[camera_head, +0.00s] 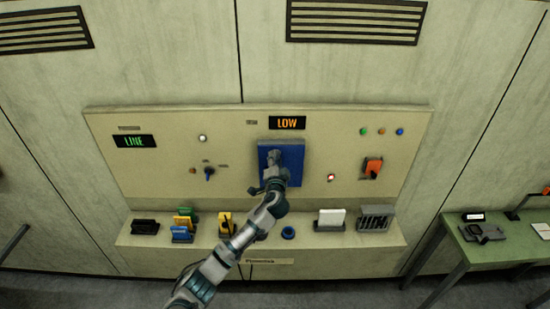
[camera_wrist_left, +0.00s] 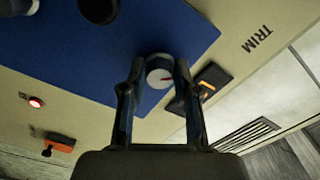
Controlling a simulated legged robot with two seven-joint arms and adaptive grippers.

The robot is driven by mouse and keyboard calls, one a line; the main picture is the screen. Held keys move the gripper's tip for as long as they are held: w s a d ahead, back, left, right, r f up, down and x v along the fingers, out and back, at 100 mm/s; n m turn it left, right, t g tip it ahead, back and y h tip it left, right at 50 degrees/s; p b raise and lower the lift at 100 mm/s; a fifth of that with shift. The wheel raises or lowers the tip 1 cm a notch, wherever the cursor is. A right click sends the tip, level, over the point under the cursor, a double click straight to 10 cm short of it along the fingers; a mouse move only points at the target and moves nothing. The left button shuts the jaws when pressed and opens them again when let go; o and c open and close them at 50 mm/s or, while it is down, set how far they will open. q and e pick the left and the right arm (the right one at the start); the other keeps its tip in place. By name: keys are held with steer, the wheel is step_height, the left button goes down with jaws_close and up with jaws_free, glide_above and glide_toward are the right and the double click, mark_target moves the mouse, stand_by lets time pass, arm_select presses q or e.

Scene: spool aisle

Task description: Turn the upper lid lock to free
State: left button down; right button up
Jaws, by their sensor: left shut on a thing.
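A blue lid (camera_head: 294,156) is set in the middle of the beige wall panel, below a display reading LOW (camera_head: 287,123). My left gripper (camera_head: 275,158) is in front of the lid and hides part of it. In the left wrist view the blue lid (camera_wrist_left: 95,58) fills the upper left. There my left gripper's fingers close on both sides of a round lock (camera_wrist_left: 159,77) with a pale face and a red mark. This lock sits at the lid edge nearest the lit display, so it appears to be the upper one. Another dark round part (camera_wrist_left: 99,9) is farther along the lid.
A selector knob (camera_head: 208,174) is left of the lid; an orange switch (camera_head: 372,166) is to the right. A shelf (camera_head: 330,256) below bears several small items, including a blue ring (camera_head: 288,232). A green table (camera_head: 490,247) stands right.

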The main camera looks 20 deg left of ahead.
arm_select(q)
steer(key=m, duration=0.8)
steer(key=shift+d+f, duration=0.1)
steer(key=shift+f, duration=0.05)
steer(key=shift+s+f, duration=0.1)
stand_by(0.4)
steer(key=c, duration=0.8)
jaws_free()
steer(key=shift+c, duration=0.2)
steer(key=shift+w, duration=0.2)
steer(key=shift+p, duration=0.3)
steer(key=v, duration=1.2)
